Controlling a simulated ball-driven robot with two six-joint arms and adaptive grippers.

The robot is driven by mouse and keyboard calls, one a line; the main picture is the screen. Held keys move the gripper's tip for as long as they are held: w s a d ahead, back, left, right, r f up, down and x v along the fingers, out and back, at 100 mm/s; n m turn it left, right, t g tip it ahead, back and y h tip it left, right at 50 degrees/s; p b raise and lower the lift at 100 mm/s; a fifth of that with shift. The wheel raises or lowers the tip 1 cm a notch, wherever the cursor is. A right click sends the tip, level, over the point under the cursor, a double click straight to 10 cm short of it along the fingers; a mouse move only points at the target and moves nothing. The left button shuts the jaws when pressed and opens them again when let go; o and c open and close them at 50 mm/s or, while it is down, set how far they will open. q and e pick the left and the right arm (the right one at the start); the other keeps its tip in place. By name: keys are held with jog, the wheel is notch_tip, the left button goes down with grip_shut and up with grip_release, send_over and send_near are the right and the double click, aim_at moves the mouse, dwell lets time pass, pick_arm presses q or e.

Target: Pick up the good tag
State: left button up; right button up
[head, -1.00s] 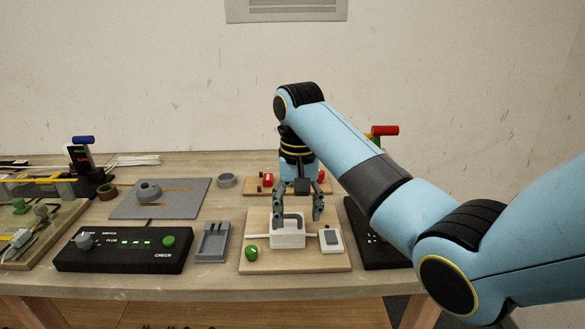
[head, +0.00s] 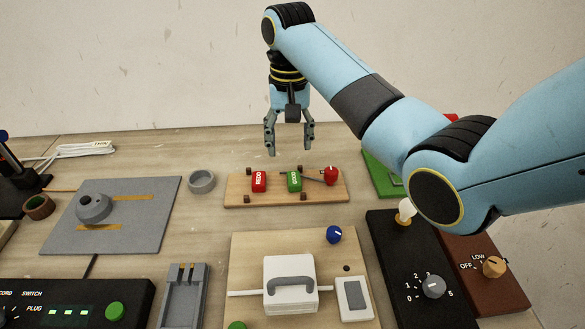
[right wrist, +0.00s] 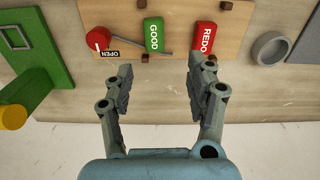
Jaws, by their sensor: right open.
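The green good tag (head: 294,181) lies on a small wooden board (head: 318,195) at the back of the table, with a red redo tag (head: 259,181) to its left. In the right wrist view the good tag (right wrist: 154,36) shows its GOOD lettering, and the redo tag (right wrist: 203,43) is to its right. My right gripper (head: 290,148) is open and empty, pointing down above and behind the board, apart from both tags. In the right wrist view its fingers (right wrist: 158,85) are spread below the tags in the picture. My left gripper is not in view.
A red knob (head: 331,175) with a metal lever sits beside the good tag on the board. A grey ring (head: 202,181) stands left of the board. A white box with a handle (head: 290,284) is in front. A black dial panel (head: 406,275) is at right.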

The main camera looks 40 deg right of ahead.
aim_at(294, 177)
jog(key=f, duration=0.3)
jog(key=shift+s+f, duration=0.25)
jog(key=shift+f, duration=0.15)
jog(key=f, duration=0.5)
jog(key=shift+s+d+p, duration=0.2)
jog(key=shift+d+p, duration=0.1)
jog(key=shift+f, duration=0.3)
jog(key=shift+c, duration=0.5)
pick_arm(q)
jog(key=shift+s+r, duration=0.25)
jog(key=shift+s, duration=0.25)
pick_arm(e)
jog(key=c, duration=0.9)
